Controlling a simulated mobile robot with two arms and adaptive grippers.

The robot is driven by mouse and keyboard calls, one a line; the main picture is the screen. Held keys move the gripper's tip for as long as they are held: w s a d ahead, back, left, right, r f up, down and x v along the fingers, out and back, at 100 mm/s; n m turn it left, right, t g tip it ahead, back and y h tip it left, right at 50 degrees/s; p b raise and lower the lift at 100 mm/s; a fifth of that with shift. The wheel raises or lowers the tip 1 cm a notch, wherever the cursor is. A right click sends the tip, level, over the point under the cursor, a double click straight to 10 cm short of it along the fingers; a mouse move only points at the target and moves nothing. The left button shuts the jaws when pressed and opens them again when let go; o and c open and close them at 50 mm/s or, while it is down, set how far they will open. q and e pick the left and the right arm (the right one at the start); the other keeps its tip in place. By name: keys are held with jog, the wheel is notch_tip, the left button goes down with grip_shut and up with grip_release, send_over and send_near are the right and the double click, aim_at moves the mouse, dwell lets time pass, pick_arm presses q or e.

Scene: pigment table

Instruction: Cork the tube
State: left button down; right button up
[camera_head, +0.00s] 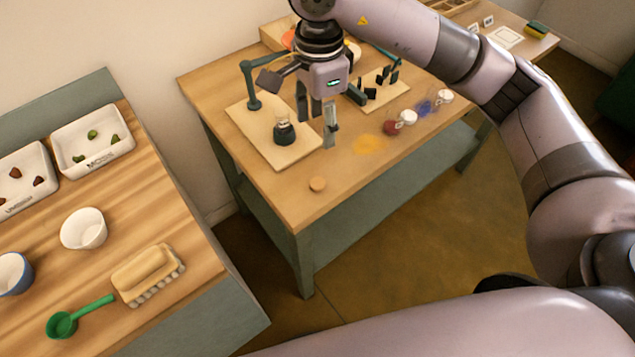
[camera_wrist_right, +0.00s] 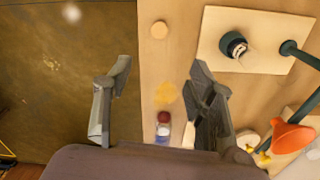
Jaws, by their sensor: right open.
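A small round tan cork (camera_head: 317,184) lies on the bare wood near the front corner of the pigment table; it also shows in the right wrist view (camera_wrist_right: 159,29). A short clear tube (camera_head: 282,120) stands upright in a dark round holder (camera_head: 285,136) on a pale board (camera_head: 262,146). The holder shows from above in the right wrist view (camera_wrist_right: 234,44). My right gripper (camera_head: 317,125) is above the table, pointing down, open and empty, beside the tube holder and behind the cork. Its fingers are spread apart in the wrist view (camera_wrist_right: 160,75). My left gripper is not in view.
A teal stand (camera_head: 252,90) rises from the board behind the tube. The tabletop around the cork is clear. A separate table with white trays (camera_head: 92,140) stands left.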

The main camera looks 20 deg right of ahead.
jog(key=p, duration=0.3)
send_over(318, 183)
notch_tip(318, 183, down, 12)
jog(key=shift+w+d+r, duration=0.1)
jog(key=shift+r, duration=0.15)
jog(key=shift+f, duration=0.4)
jog(key=shift+f+p, duration=0.2)
jog(key=shift+p, duration=0.2)
notch_tip(318, 183, down, 4)
jog(key=shift+r+p, duration=0.2)
jog(key=shift+p, duration=0.7)
jog(key=shift+f, duration=0.6)
